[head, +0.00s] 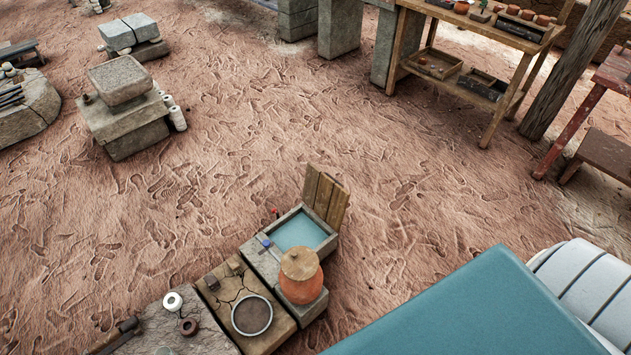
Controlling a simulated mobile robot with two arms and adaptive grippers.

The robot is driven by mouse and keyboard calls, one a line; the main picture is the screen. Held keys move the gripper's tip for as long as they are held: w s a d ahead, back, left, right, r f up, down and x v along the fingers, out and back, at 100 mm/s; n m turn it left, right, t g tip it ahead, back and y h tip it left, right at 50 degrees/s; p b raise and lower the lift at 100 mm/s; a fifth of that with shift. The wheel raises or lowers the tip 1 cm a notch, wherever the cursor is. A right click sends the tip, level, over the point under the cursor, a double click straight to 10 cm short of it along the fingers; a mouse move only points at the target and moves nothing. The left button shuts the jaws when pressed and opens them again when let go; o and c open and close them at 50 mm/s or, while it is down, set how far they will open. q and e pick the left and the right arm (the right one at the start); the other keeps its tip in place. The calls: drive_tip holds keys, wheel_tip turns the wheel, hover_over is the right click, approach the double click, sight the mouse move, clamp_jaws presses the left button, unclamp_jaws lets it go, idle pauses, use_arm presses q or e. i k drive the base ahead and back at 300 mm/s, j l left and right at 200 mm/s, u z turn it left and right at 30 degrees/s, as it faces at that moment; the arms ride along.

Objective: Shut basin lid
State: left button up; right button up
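The basin (272,227) is a square grey stone box with blue-green water in it, in the lower middle of the head view. Its lid (326,198) is made of brown wooden planks. The lid stands raised and tilted at the far right edge of the basin, so the basin is open. A small blue knob and a small red knob sit at the basin's left side. Neither of my grippers shows in the head view.
An orange clay pot (300,283) with a tan lid stands just in front of the basin. A wooden board (228,287) with a round dark dish lies to its left. A wooden shelf table (478,30) stands at the back right. Open mud floor lies behind the basin.

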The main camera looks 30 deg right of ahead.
sight(326, 196)
drive_tip(key=l+u, duration=0.15)
drive_tip(key=l, duration=0.5)
drive_tip(key=l+u, duration=0.2)
drive_tip(key=l, duration=0.45)
drive_tip(key=l+u, duration=0.15)
drive_tip(key=l, duration=0.55)
drive_tip(key=k+l+u, duration=0.2)
drive_tip(key=l, duration=0.4)
drive_tip(key=i+l, duration=0.05)
